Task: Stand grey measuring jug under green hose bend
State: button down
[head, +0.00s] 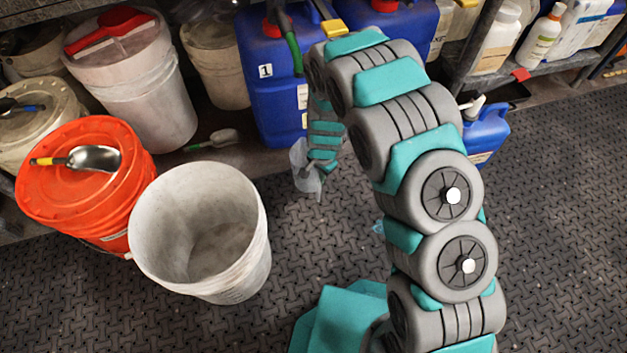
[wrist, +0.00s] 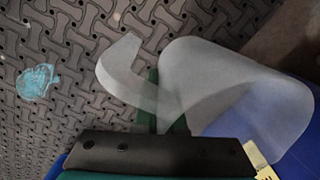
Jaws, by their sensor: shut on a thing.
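The translucent grey measuring jug (head: 300,168) is in my gripper (head: 319,170), in front of the blue drum marked 1. In the wrist view the jug (wrist: 235,90) fills the upper right, with its curved handle (wrist: 118,75) to the left. A green finger of my gripper (wrist: 160,120) shows at the handle side, and a dark bar hides the lower part. The green hose bend (head: 293,52) hangs from the top of the blue drum (head: 262,85), above the jug and apart from it. I cannot tell the jug's exact tilt.
An open white bucket (head: 215,285) and an orange-lidded bucket (head: 60,215) stand at left. A metal scoop (head: 93,159) lies on the orange lid. A blue jerrycan (head: 485,130) stands right of my arm. A small pale blue patch (wrist: 38,82) lies on the patterned floor.

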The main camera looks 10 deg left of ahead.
aim_at(314, 180)
jog(key=shift+w+a, duration=0.4)
jog(key=shift+a, duration=0.15)
jog(key=shift+w+a+f, duration=0.1)
jog(key=shift+a+f, duration=0.1)
jog(key=shift+a, duration=0.35)
jog(key=shift+f+b, duration=0.35)
jog(key=shift+f, duration=1.3)
jog(key=shift+f, duration=0.1)
jog(key=c, duration=1)
grip_release()
